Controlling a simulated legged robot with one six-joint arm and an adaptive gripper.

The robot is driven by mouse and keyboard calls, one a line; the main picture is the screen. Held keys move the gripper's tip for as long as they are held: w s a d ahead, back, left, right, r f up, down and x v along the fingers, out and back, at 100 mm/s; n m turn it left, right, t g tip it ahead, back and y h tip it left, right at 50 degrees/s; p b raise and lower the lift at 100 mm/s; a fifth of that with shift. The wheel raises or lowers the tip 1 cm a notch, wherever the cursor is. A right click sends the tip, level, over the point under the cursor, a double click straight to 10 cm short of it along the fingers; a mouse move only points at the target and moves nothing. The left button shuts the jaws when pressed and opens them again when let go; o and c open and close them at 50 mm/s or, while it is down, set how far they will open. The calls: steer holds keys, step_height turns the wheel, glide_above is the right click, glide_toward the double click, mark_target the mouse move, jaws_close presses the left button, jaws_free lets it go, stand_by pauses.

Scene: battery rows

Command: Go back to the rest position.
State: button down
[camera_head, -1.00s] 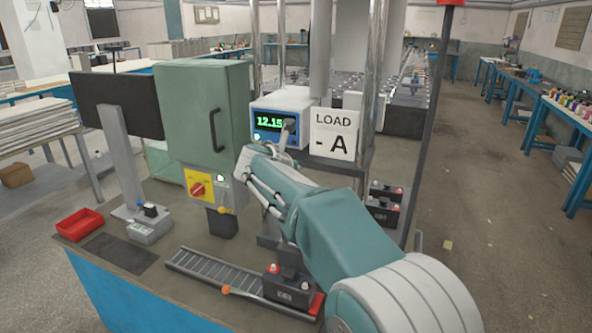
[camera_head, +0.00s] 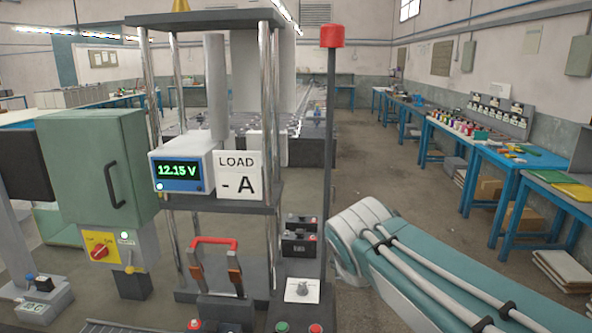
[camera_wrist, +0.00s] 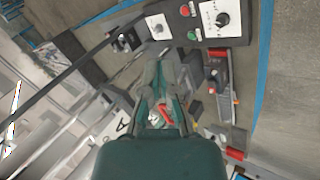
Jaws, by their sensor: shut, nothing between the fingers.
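My gripper (camera_wrist: 165,72) shows in the wrist view, its dark fingers together and empty above the workbench. In the head view my teal and white arm reaches in from the lower right, beside the test station, and the gripper itself is not seen there. No object is held. In the wrist view the slide rail (camera_wrist: 226,92) and control panel (camera_wrist: 205,22) lie below and around the fingers, not visibly touched.
In the head view a green cabinet (camera_head: 95,165), a meter (camera_head: 181,173) reading 12.15 V and a LOAD -A sign (camera_head: 239,175) stand left of the arm. A dark pole (camera_head: 330,130) with a red top rises close to the arm. Open floor lies beyond, then blue tables (camera_head: 500,165).

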steer(key=s+d+f+m+y, duration=0.1)
steer(key=s+d+f+m, duration=0.1)
steer(key=s+f+m, duration=0.2)
steer(key=s+d+f+m+g, duration=0.1)
steer(key=s+d+f+m, duration=0.2)
steer(key=s+m, duration=0.5)
steer(key=s+f, duration=0.1)
steer(key=s, duration=0.3)
steer(key=shift+s+f+m+y, duration=0.2)
steer(key=shift+s+m+y, duration=0.15)
steer(key=shift+m+y, duration=0.05)
